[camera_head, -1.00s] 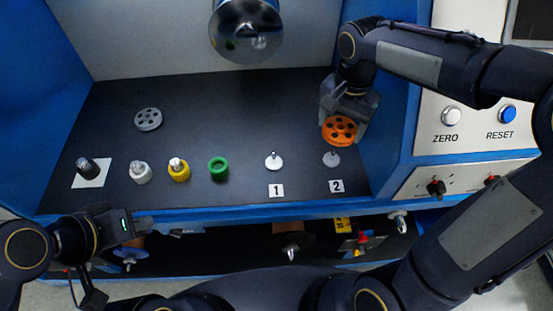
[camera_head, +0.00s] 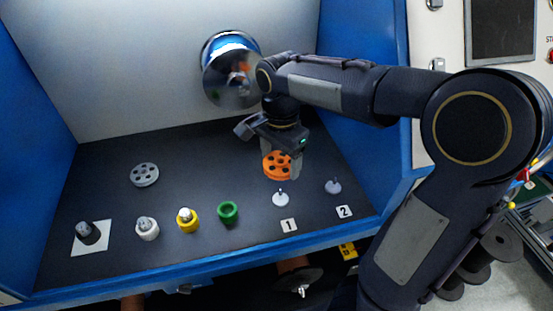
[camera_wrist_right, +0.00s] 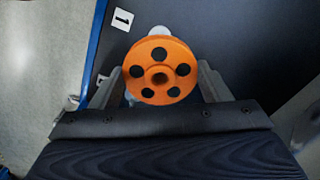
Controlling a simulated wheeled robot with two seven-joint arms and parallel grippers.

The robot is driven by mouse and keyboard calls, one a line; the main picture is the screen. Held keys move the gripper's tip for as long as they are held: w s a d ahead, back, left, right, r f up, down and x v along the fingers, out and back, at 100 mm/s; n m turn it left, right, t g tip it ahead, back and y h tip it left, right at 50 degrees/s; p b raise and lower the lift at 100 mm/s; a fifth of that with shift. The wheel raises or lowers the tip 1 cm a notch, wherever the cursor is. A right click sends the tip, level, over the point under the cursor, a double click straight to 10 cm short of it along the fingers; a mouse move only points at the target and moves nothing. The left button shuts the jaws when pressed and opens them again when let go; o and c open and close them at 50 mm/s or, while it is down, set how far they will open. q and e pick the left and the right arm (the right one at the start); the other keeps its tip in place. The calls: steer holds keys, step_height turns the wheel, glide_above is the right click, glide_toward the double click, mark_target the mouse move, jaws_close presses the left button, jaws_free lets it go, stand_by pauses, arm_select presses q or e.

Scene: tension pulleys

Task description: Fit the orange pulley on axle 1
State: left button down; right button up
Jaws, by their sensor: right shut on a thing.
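The orange pulley (camera_head: 277,165), a disc with a centre hole and several round holes, is held in my right gripper (camera_head: 284,160). In the right wrist view the orange pulley (camera_wrist_right: 160,71) sits between the two fingers of the right gripper (camera_wrist_right: 163,84). Axle 1 (camera_head: 281,198) is a small pin on a white round base, behind the label "1" (camera_head: 289,226). The pulley is above and slightly behind axle 1, apart from it in the head view. In the right wrist view the pulley covers most of a white base. My left gripper is out of view.
Axle 2 (camera_head: 333,186) stands bare to the right, by its label "2" (camera_head: 344,212). A grey pulley (camera_head: 144,174) lies at the left. A green ring (camera_head: 228,211), yellow part (camera_head: 187,220), white part (camera_head: 147,228) and dark part (camera_head: 88,232) stand along the front.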

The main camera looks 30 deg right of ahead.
mark_target(280, 191)
steer(key=shift+d+f+b, duration=0.15)
steer(key=shift+f+b, duration=0.4)
steer(key=shift+f, duration=0.15)
step_height(280, 191, down, 5)
steer(key=b, duration=0.5)
steer(key=shift+f, duration=0.2)
steer(key=shift+f, duration=0.15)
steer(key=shift+p, duration=0.35)
stand_by(0.8)
steer(key=shift+f, duration=0.2)
steer(key=shift+f+b, duration=0.8)
steer(key=shift+f, duration=0.55)
stand_by(0.3)
steer(key=shift+f, duration=0.15)
steer(key=shift+f+b, duration=0.35)
steer(key=shift+f, duration=0.35)
